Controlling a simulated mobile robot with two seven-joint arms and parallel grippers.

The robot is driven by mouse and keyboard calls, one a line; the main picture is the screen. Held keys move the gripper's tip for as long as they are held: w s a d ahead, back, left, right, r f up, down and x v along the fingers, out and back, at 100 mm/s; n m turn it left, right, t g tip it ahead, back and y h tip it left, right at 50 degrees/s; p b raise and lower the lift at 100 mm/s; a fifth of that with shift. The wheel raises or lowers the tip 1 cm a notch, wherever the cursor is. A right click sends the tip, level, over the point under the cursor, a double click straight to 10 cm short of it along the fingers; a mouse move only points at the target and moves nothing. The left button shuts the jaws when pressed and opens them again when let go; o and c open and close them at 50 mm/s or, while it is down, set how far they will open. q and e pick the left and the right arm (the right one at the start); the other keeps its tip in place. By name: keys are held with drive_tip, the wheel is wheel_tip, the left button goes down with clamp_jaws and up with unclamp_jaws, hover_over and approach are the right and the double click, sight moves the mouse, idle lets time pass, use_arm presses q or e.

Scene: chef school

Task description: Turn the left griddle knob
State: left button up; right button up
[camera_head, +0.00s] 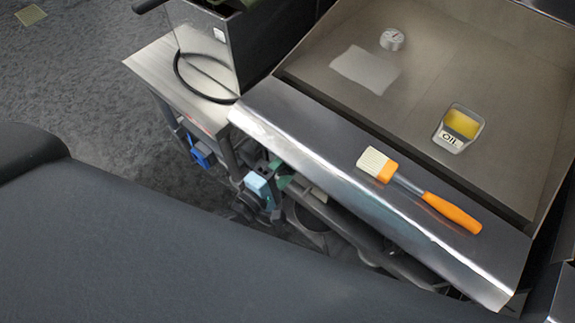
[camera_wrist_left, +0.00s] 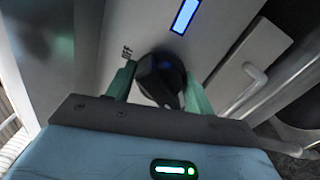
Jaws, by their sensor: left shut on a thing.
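A dark, rounded griddle knob (camera_wrist_left: 158,80) sits on a pale metal front panel in the left wrist view. My left gripper (camera_wrist_left: 160,76) has its two green fingers on either side of the knob and is shut on it. Small printed marks show on the panel beside the left finger. In the head view my left gripper (camera_head: 279,181) shows only in part, as a light blue body and a bit of green under the griddle's front ledge (camera_head: 300,141). The ledge hides the knob there. My right gripper is not in view.
An orange-handled brush (camera_head: 450,212) lies on the ledge. A metal appliance (camera_head: 210,50) stands at left. The wrist view shows a blue display (camera_wrist_left: 185,15) and white handle (camera_wrist_left: 250,92).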

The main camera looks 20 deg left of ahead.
sight(280, 174)
use_arm(q)
drive_tip(key=shift+n+b, duration=0.45)
drive_tip(key=shift+n, duration=0.75)
drive_tip(key=o, duration=0.7)
drive_tip(key=b+v, duration=0.1)
drive_tip(key=v, duration=0.5)
drive_tip(key=shift+s+f, duration=0.1)
drive_tip(key=shift+s, duration=0.05)
drive_tip(key=shift+v, duration=0.8)
